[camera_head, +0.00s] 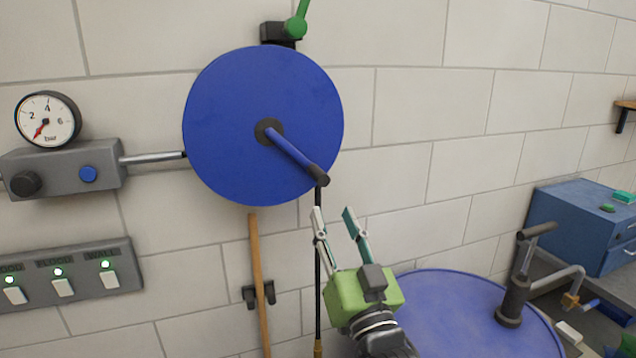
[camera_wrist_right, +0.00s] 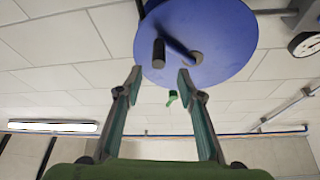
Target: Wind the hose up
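The hose reel (camera_head: 225,110) is a blue disc on the wall. Its blue crank arm (camera_head: 290,150) points down to the right and ends in a dark handle (camera_head: 317,174). The black hose (camera_head: 318,275) hangs straight down below the reel, with a brass-coloured end (camera_head: 318,348) at the picture's bottom edge. My right gripper (camera_head: 333,212) is open and empty, just below the handle and apart from it. In the right wrist view the handle (camera_wrist_right: 158,53) shows beyond and between the open fingertips (camera_wrist_right: 159,77). My left gripper is not in view.
A pressure gauge (camera_head: 47,119) on a grey box and a switch panel (camera_head: 75,274) are on the wall at left. A wooden shaft (camera_head: 259,290) hangs below the reel. A blue drum with a pump (camera_head: 450,310) stands at lower right, near a blue drawer cabinet (camera_head: 575,225).

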